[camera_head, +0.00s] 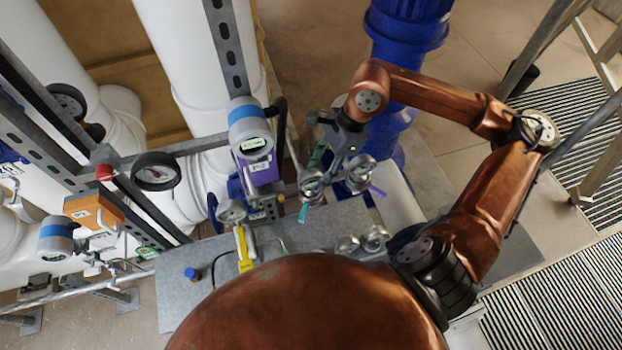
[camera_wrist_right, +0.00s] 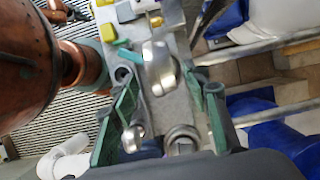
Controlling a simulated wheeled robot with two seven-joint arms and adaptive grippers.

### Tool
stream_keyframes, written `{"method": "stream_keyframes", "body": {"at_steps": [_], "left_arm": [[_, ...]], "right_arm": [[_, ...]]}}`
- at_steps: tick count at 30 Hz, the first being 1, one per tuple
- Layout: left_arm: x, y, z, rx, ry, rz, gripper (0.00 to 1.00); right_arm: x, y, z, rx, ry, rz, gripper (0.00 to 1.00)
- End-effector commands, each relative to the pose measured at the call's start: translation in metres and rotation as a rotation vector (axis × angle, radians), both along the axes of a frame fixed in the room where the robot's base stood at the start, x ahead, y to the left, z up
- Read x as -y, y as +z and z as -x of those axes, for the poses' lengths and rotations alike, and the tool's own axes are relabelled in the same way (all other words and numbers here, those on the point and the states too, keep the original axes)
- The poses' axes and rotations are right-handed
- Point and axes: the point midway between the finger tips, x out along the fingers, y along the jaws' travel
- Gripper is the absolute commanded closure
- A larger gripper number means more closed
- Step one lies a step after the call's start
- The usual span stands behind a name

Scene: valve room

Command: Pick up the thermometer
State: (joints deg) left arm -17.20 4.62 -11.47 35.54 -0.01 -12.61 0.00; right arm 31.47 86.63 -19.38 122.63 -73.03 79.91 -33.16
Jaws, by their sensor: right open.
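Several small round metal-cased dials stand on the grey bench (camera_head: 185,315). One dial (camera_head: 312,188) has a teal strip (camera_head: 303,213) beside it, and another dial (camera_head: 360,174) has a purple strip (camera_head: 377,191). I cannot tell for sure which one is the thermometer. My right gripper (camera_head: 325,165) hangs over the bench by these two dials. In the wrist view my right gripper (camera_wrist_right: 166,82) is open, its teal-padded fingers apart. A shiny metal instrument (camera_wrist_right: 158,68) shows in the gap between them, not visibly gripped. My left gripper is out of view.
A yellow tool (camera_head: 243,250) lies on the bench, near a blue-capped item (camera_head: 192,273). A blue pipe (camera_head: 405,30) rises behind my right arm. Two more dials (camera_head: 374,239) sit near my body.

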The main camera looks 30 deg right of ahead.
Motion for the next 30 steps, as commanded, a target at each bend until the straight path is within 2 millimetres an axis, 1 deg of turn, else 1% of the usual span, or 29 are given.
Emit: {"method": "stream_keyframes", "body": {"at_steps": [1,3,6,9,17,30], "left_arm": [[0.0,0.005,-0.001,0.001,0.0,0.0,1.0],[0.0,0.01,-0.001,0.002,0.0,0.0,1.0],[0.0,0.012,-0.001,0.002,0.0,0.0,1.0],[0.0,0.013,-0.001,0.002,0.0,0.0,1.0],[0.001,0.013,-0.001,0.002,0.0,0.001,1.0],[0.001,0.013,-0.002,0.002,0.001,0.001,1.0]], "right_arm": [[-0.005,-0.003,-0.001,-0.001,0.004,-0.003,0.57],[-0.01,-0.012,-0.005,-0.001,0.003,-0.005,0.57],[-0.015,-0.026,-0.006,-0.002,0.001,-0.004,0.57],[-0.018,-0.034,-0.007,-0.001,0.002,-0.002,0.57],[-0.018,-0.037,-0.008,0.0,0.0,-0.002,0.57],[-0.018,-0.036,-0.008,0.0,0.0,-0.002,0.88]]}}
